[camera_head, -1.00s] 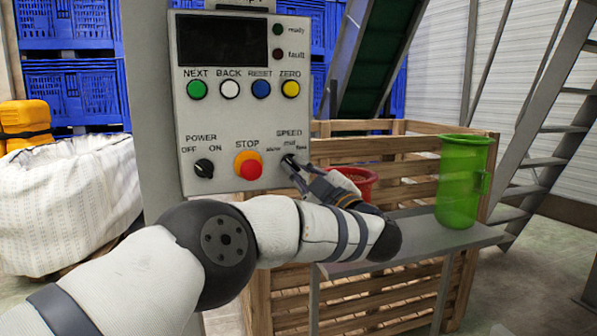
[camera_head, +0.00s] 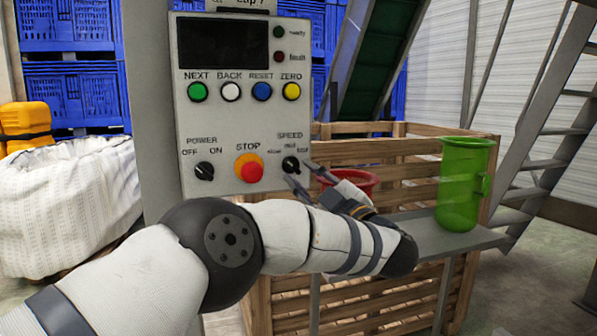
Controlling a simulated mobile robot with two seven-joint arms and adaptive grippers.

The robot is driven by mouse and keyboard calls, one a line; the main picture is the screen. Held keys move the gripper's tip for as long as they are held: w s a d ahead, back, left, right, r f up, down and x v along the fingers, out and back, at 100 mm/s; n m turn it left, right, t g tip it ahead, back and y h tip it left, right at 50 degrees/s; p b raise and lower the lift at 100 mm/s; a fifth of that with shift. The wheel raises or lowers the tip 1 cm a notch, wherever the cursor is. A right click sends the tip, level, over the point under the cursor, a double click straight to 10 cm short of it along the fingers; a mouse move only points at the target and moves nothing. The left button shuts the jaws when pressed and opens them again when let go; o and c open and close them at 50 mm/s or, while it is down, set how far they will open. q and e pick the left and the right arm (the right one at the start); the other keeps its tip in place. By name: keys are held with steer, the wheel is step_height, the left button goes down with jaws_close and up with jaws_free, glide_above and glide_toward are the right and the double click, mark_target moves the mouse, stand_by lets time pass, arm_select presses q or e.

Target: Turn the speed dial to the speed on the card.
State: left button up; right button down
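The speed dial (camera_head: 290,165) is a small black knob at the lower right of the grey control panel (camera_head: 222,118), under the word SPEED. Small marks for slow, mid and fast surround it; its exact pointer direction is too small to tell. My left gripper (camera_head: 299,170) is just right of and below the dial, with its two dark fingers apart and nothing between them. The fingers appear clear of the knob. A sign at the panel's top is cut off by the picture edge, and no speed can be read on it. My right gripper is not in view.
Behind my arm are a red bowl (camera_head: 358,181), a green jug (camera_head: 465,185) on a grey shelf (camera_head: 425,238), and a wooden crate (camera_head: 400,147).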

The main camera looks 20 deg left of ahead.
arm_select(q)
steer(key=v, duration=0.9)
steer(key=shift+r, duration=0.1)
